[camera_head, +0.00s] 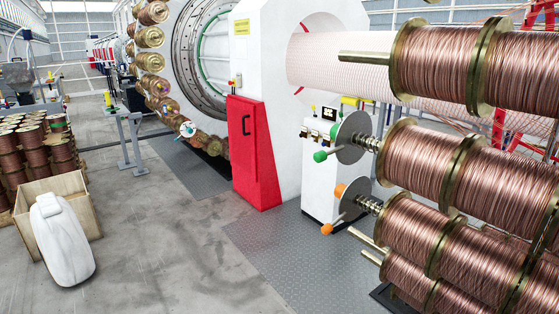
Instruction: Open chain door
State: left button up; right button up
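A red door panel (260,165) is on the white machine housing near the centre of the head view. I cannot see a chain, and whatever is behind the panel is hidden.
Large copper wire spools (450,160) fill the right side. A white control cabinet (322,172) stands right of the door. A wooden crate (75,186) and a pallet of spools (35,150) are at left. Grey floor (165,240) in front of the machine is clear.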

aim_at(238, 140)
jog(key=i+j+u, duration=0.2)
jog(key=i+j, duration=0.15)
jog(key=i, duration=0.4)
jog(key=i+j+u, duration=0.25)
jog(key=i, duration=0.55)
jog(key=i+j+u, duration=0.2)
jog(key=i, duration=0.6)
jog(key=l, duration=0.1)
